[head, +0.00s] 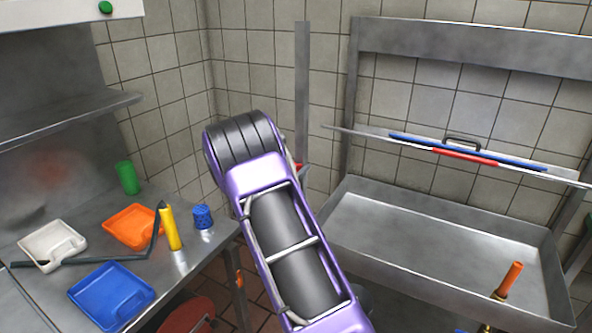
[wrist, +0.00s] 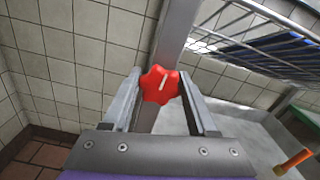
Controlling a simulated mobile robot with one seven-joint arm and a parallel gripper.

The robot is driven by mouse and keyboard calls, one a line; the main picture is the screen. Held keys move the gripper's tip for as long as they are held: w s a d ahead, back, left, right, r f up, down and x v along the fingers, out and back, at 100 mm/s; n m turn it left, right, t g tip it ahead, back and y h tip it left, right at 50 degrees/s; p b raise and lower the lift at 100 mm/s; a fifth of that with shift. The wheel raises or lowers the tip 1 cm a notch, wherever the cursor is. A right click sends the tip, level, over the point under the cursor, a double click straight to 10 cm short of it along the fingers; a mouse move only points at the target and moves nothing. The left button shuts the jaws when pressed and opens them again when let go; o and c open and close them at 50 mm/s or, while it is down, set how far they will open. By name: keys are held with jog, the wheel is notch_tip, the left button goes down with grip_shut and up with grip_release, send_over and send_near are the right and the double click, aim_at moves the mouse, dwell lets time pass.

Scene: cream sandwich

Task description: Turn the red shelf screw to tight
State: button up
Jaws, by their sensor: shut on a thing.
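The red shelf screw (wrist: 153,84) is a lobed knob with a short white line on its face. In the wrist view the line points nearly straight up, leaning slightly right. The knob sits in front of a grey metal upright. My gripper (wrist: 160,76) is shut on it, one finger on each side.
A wire shelf (wrist: 255,42) is right of the knob. A metal sink (head: 400,222) with an orange-handled tap (head: 509,280) lies right of my arm. The left counter holds an orange dustpan (head: 130,226), a blue one (head: 110,294) and a yellow-handled tool (head: 170,228).

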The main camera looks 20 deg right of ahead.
jog(key=shift+f+m+b, duration=0.25)
jog(key=shift+m+b, duration=0.25)
jog(key=shift+b, duration=0.6)
jog(key=shift+m+b, duration=0.4)
jog(key=shift+b, duration=0.25)
jog(key=shift+m+b, duration=0.9)
jog(key=shift+b, duration=0.25)
jog(key=shift+r+m+b, duration=0.3)
jog(key=shift+m+b, duration=0.2)
jog(key=shift+m, duration=0.1)
jog(key=o, duration=1.4)
jog(key=v, duration=1.7)
jog(key=shift+s+a, duration=0.15)
jog(key=shift+s, duration=0.05)
